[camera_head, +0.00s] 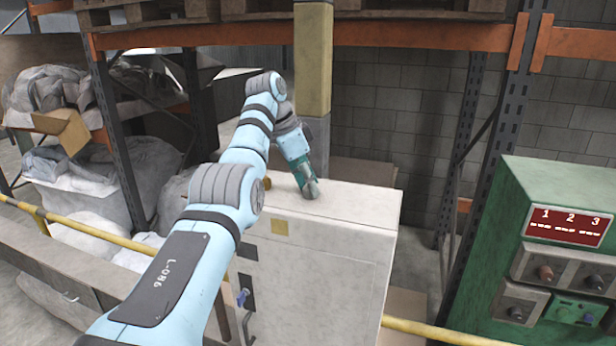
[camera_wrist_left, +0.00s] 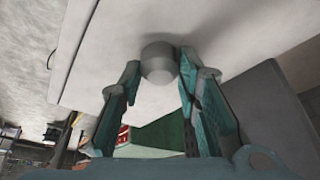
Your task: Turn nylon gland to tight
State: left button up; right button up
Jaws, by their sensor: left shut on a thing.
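The nylon gland (camera_wrist_left: 159,62) is a short grey round piece on the pale cabinet top, seen in the left wrist view. My left gripper (camera_wrist_left: 160,72) has its two teal fingers on either side of it and is shut on it. In the head view my left gripper (camera_head: 311,188) points down at the top of the pale cabinet (camera_head: 345,205). The gland cannot be made out clearly there, as the fingers cover it. My right gripper is in neither view.
A green control panel with a red display (camera_head: 568,227) and knobs stands at the right. A yellow rail (camera_head: 85,229) runs low at the left. A yellow and grey post (camera_head: 312,65) and orange racking (camera_head: 410,37) stand behind the cabinet. The cabinet's right top is clear.

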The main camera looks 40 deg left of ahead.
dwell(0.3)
pick_arm(q)
jog(key=o, duration=1.1)
jog(key=shift+o, duration=0.2)
